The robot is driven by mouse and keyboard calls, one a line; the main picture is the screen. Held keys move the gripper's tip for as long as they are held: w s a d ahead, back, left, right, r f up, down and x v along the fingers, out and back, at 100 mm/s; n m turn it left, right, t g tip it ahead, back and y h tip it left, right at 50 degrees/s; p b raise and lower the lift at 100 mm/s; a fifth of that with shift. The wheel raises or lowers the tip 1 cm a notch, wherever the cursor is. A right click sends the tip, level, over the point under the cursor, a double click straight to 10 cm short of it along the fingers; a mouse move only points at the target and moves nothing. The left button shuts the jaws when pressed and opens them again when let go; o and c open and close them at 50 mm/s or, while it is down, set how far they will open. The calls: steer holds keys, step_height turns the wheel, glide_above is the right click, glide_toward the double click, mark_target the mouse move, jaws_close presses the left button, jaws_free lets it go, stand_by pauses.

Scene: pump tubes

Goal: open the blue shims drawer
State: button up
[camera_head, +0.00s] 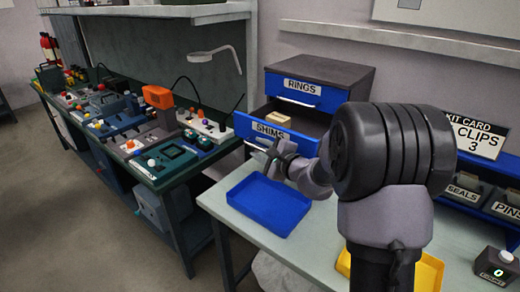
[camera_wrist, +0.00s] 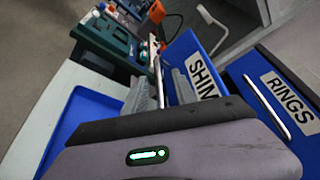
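The blue shims drawer (camera_head: 262,127) is the lower drawer of a dark cabinet and stands pulled out, with a tan block inside. Its label shows large in the wrist view (camera_wrist: 203,78). Its pale bar handle (camera_wrist: 157,80) runs between the fingers of my gripper (camera_wrist: 158,88). In the head view my gripper (camera_head: 268,152) is at the drawer's front. The fingers look apart, with a narrow blue gap beside the handle; contact is hard to see.
The rings drawer (camera_head: 300,88) above is shut. A blue tray (camera_head: 268,205) lies on the table below the drawer. A yellow tray (camera_head: 428,273) is partly behind my arm. Labelled bins (camera_head: 463,195) stand at right, and a cluttered green bench (camera_head: 170,172) at left.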

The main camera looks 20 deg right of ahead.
steer(key=shift+s, duration=0.1)
steer(key=p+v, duration=0.2)
steer(key=v, duration=1.5)
steer(key=shift+p, duration=0.4)
steer(key=shift+d+r, duration=0.1)
steer(key=shift+r, duration=0.05)
